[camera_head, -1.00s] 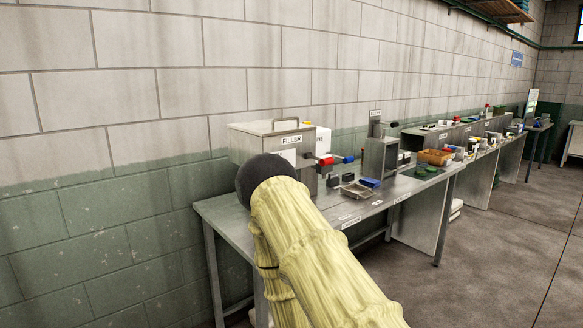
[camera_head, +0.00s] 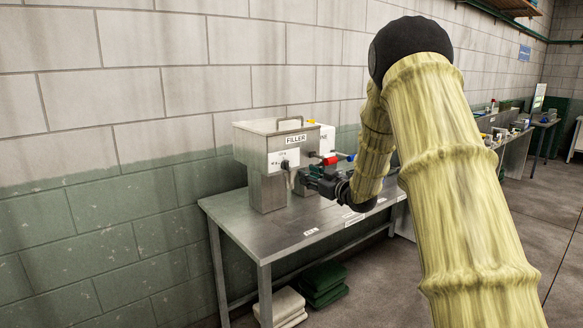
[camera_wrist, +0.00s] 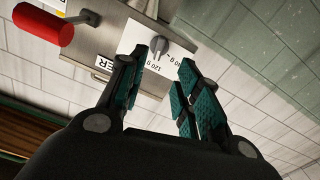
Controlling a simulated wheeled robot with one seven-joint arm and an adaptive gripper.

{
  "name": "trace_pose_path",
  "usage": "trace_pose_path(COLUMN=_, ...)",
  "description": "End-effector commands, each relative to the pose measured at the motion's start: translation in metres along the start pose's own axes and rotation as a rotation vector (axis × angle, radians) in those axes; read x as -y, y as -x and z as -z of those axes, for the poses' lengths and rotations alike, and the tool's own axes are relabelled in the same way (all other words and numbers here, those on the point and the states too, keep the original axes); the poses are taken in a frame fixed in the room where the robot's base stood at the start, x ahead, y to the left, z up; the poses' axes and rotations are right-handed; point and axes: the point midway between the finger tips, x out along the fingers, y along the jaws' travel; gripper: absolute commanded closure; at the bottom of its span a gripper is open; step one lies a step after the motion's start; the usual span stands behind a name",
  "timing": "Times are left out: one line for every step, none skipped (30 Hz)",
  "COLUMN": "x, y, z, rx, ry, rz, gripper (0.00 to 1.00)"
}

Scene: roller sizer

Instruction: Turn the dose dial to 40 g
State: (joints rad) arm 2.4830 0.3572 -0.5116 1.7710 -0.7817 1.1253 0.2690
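The filler (camera_head: 256,148) is a grey metal box with a lid and a FILLER label, standing on the metal table. Its dose dial (camera_head: 285,164) is a small dark knob on a white plate on the front face. In the wrist view the grey dial (camera_wrist: 158,45) sits on the white scale plate (camera_wrist: 150,80), where "120 g" is readable upside down. The dial's exact setting cannot be read. My gripper (camera_wrist: 163,68) is open, with its teal-padded fingers apart and nothing between them. In the head view my gripper (camera_head: 305,178) is close to the filler's front, just right of the dial.
A red-handled lever (camera_head: 330,160) sticks out beside the filler, near my gripper; its red grip (camera_wrist: 42,25) shows upper left in the wrist view. My arm hides much of the bench.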

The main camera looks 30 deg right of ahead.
Motion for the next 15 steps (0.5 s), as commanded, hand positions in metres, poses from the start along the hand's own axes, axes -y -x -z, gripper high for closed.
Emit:
trace_pose_path(x=-0.002, y=-0.002, z=0.003, rx=-0.004, ry=0.003, rz=0.001, gripper=0.67)
trace_pose_path(x=-0.002, y=-0.004, z=0.004, rx=-0.005, ry=0.003, rz=0.001, gripper=0.67)
trace_pose_path(x=-0.002, y=-0.006, z=0.004, rx=-0.005, ry=0.004, rz=0.001, gripper=0.67)
trace_pose_path(x=-0.002, y=-0.009, z=0.004, rx=-0.004, ry=0.003, rz=0.001, gripper=0.67)
trace_pose_path(x=-0.002, y=-0.013, z=0.003, rx=-0.004, ry=0.003, rz=0.001, gripper=0.67)
trace_pose_path(x=-0.003, y=-0.018, z=0.004, rx=-0.005, ry=0.003, rz=0.001, gripper=0.67)
trace_pose_path(x=-0.003, y=-0.022, z=0.004, rx=-0.005, ry=0.003, rz=0.001, gripper=0.67)
trace_pose_path(x=-0.002, y=-0.026, z=0.004, rx=-0.004, ry=0.003, rz=0.001, gripper=0.67)
trace_pose_path(x=-0.002, y=-0.032, z=0.004, rx=-0.004, ry=0.003, rz=0.001, gripper=0.67)
trace_pose_path(x=-0.002, y=-0.037, z=0.004, rx=-0.004, ry=0.003, rz=0.001, gripper=0.67)
trace_pose_path(x=-0.002, y=-0.042, z=0.004, rx=-0.003, ry=0.003, rz=0.001, gripper=0.67)
trace_pose_path(x=-0.002, y=-0.048, z=0.004, rx=-0.003, ry=0.003, rz=0.001, gripper=0.67)
trace_pose_path(x=-0.002, y=-0.052, z=0.004, rx=-0.003, ry=0.003, rz=0.001, gripper=0.67)
trace_pose_path(x=-0.002, y=-0.057, z=0.004, rx=-0.004, ry=0.003, rz=0.001, gripper=0.67)
trace_pose_path(x=-0.003, y=-0.063, z=0.004, rx=-0.004, ry=0.003, rz=0.000, gripper=0.67)
